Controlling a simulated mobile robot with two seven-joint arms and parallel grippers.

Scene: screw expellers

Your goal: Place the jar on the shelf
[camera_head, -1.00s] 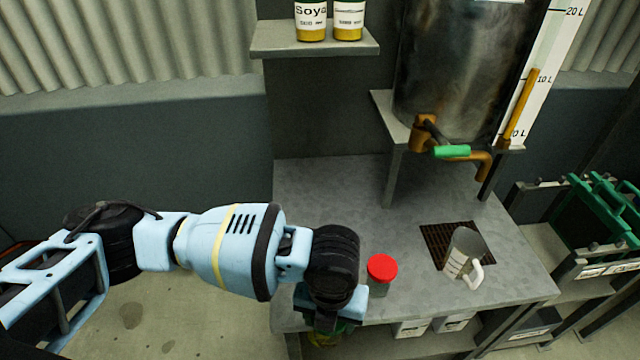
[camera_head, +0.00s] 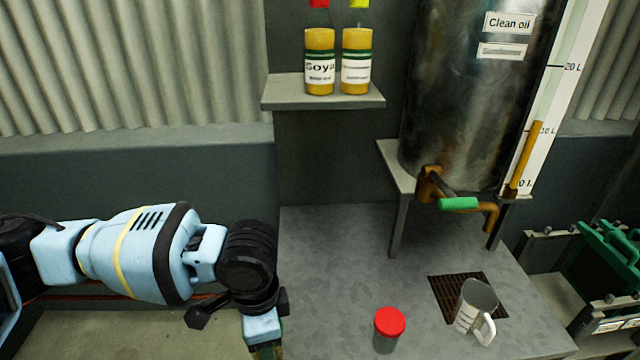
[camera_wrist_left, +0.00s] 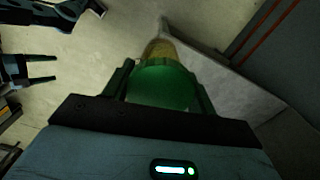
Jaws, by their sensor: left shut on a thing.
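My left gripper (camera_head: 265,348) hangs low at the table's left front corner, its fingers near the bottom edge of the head view. In the left wrist view its fingers (camera_wrist_left: 161,88) are shut on a round jar with a green end (camera_wrist_left: 165,84) and a yellow-brown part (camera_wrist_left: 160,50) beyond. The jar is mostly hidden in the head view. The shelf (camera_head: 322,92) is the small grey wall ledge above the table. It holds two yellow oil bottles, one red-capped (camera_head: 319,60) and one yellow-capped (camera_head: 356,60).
A red-lidded container (camera_head: 388,330) stands on the table (camera_head: 335,255) right of the gripper. A white measuring jug (camera_head: 474,312) stands on a drain grate (camera_head: 447,296) under the tank's green-handled tap (camera_head: 458,204). The steel tank (camera_head: 460,100) stands right of the shelf.

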